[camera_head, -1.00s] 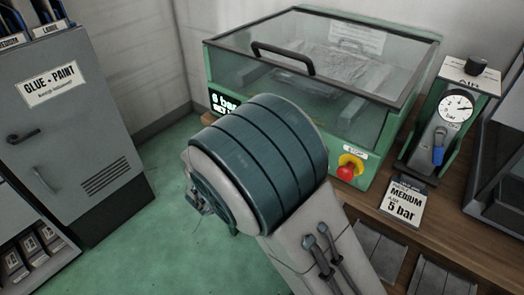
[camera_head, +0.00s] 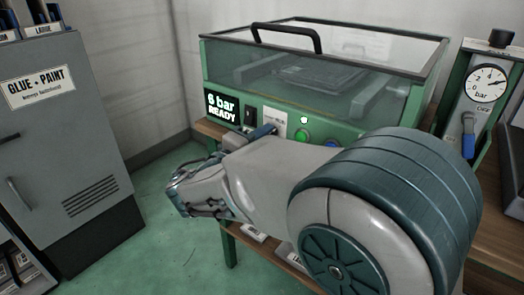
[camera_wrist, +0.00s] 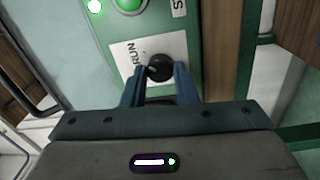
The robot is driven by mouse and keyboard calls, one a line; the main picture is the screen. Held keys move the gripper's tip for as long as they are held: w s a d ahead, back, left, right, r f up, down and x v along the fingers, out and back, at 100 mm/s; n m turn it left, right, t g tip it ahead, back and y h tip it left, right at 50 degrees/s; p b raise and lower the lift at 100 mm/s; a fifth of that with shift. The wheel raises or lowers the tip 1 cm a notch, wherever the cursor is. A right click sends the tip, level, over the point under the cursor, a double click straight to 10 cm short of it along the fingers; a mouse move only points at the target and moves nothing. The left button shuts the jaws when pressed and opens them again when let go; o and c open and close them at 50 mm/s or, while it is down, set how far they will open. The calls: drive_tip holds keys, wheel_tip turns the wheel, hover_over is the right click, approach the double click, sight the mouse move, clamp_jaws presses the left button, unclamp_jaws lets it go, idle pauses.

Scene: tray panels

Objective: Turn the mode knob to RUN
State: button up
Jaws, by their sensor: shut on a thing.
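The mode knob (camera_wrist: 160,68) is a black round knob on a white label plate (camera_wrist: 137,58) on the machine's green front panel. The word RUN is printed beside it, to the left in the wrist view. A small pale mark shows at the knob's left side. My gripper (camera_wrist: 160,78) has its two blue fingers on either side of the knob and is shut on it. The label plate (camera_head: 273,122) shows there just above the fingers.
A lit green button (camera_head: 303,136) and a blue button (camera_head: 331,142) sit right of the label plate. A display (camera_head: 223,107) reads 6 bar READY. A clear-lidded box tops the machine. A gauge (camera_head: 485,85) stands right; a grey cabinet (camera_head: 60,130) stands left.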

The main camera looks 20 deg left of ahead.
drive_tip(key=shift+m+b, duration=0.3)
drive_tip(key=shift+m, duration=0.1)
drive_tip(key=o, duration=1)
drive_tip(key=shift+s, duration=0.1)
drive_tip(key=shift+p+v, duration=1.5)
drive_tip(key=shift+v, duration=5.35)
drive_tip(key=shift+a+f, duration=0.1)
drive_tip(key=shift+a, duration=0.05)
